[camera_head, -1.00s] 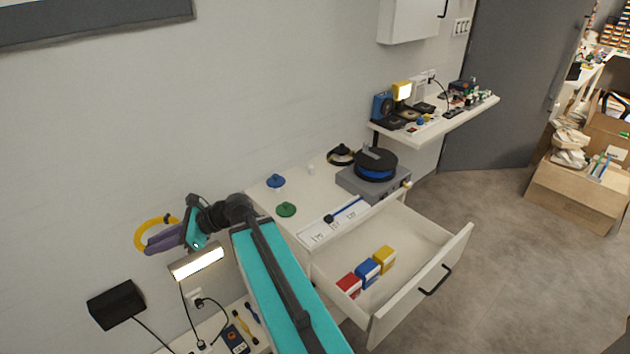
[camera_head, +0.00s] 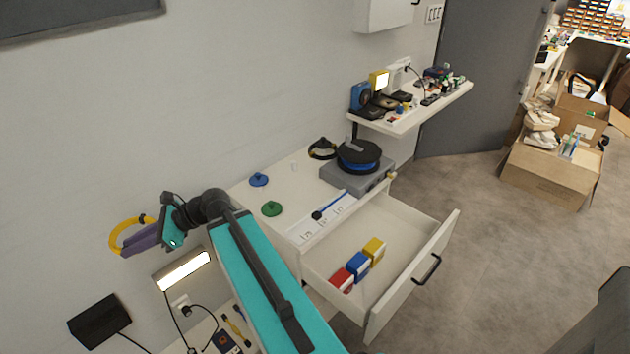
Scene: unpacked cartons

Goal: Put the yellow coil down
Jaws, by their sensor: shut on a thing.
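The yellow coil (camera_head: 124,226) is a ring held up in the air at the left, in front of the wall. My gripper (camera_head: 142,236), with purple fingers at the end of my teal arm, is shut on it. The fingers cover the ring's right part. The coil is clear of every surface and hangs to the left of the white drawer cabinet.
The white cabinet top (camera_head: 236,192) holds a blue knobbed piece (camera_head: 259,180), a green one (camera_head: 271,209), a black ring (camera_head: 322,149) and a grey device (camera_head: 345,178). Its open drawer (camera_head: 405,235) holds red, blue and yellow boxes. A lit lamp (camera_head: 183,270) is below my gripper.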

